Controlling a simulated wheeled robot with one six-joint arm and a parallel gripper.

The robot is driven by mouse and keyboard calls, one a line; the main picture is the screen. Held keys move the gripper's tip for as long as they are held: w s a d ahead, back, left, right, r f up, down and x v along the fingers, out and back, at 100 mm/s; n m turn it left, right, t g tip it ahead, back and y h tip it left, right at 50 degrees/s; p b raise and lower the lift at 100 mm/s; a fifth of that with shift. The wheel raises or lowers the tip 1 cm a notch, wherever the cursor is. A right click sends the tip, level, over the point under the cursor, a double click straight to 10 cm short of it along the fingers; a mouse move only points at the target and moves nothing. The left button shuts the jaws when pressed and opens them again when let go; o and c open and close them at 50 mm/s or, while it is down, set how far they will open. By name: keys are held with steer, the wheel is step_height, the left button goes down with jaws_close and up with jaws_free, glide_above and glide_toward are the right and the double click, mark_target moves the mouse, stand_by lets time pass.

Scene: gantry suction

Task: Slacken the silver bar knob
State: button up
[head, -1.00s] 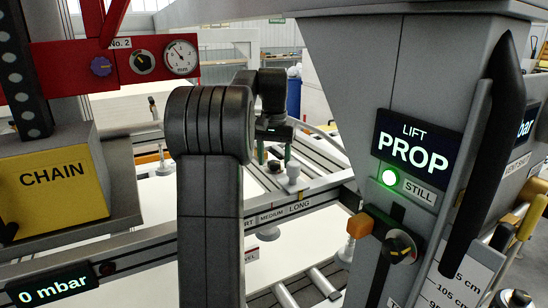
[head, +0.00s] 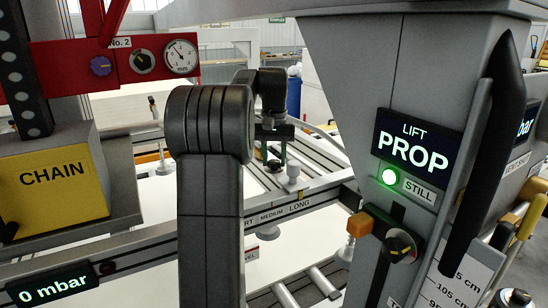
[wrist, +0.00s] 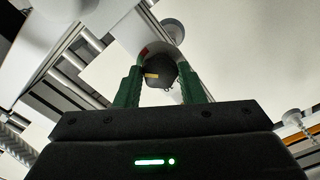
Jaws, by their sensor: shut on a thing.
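My gripper (wrist: 159,88) shows in the wrist view with its two green fingers on either side of a dark, faceted knob (wrist: 159,72). The knob has a small yellow mark and sits in front of a pale round part with a red mark. The fingers are shut on this knob. In the head view my gripper (head: 273,150) is small, beyond my own arm, above the slotted frame. The knob between its fingers is too small and dark to make out there. I cannot tell the knob's turn angle.
A LIFT PROP panel (head: 418,146) with a green lamp stands right. A yellow CHAIN box (head: 52,190) stands left.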

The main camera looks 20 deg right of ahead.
mark_target(274, 161)
steer(key=n, duration=0.4)
steer(key=shift+n, duration=0.4)
stand_by(0.4)
steer(key=o, duration=1)
steer(key=shift+r, duration=0.1)
steer(key=shift+r, duration=3.7)
